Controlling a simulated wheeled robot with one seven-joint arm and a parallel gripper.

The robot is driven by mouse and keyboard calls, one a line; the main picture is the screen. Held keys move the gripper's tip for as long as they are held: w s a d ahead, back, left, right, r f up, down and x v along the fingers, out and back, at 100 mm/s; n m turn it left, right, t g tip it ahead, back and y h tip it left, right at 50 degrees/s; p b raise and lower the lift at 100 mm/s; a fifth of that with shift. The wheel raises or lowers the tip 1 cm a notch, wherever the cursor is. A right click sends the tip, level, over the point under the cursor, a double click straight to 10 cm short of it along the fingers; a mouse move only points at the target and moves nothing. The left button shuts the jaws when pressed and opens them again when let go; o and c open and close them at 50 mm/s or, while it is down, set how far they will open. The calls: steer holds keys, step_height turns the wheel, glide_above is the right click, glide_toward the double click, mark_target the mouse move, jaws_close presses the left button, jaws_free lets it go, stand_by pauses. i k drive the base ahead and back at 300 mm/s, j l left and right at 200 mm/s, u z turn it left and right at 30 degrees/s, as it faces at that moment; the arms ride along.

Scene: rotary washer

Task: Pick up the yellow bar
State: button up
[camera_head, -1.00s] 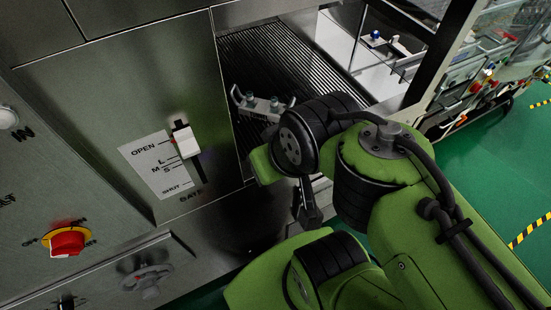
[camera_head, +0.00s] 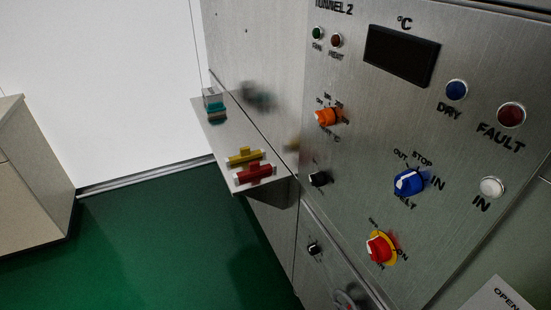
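The yellow bar (camera_head: 244,157) lies on a narrow metal shelf (camera_head: 217,133) fixed to the side of the steel machine. A red bar (camera_head: 254,174) with pale ends lies just in front of it, close by. My gripper and arm are not in the current view, so I cannot see where they are relative to the bar or whether the gripper is open.
A teal object (camera_head: 215,105) sits at the shelf's far end. The machine's control panel (camera_head: 390,140) with knobs, lamps and a dark display fills the right. A beige cabinet (camera_head: 32,185) stands at the left. Green floor (camera_head: 165,240) between them is clear.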

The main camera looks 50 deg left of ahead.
mark_target(246, 154)
steer(key=u, duration=2.15)
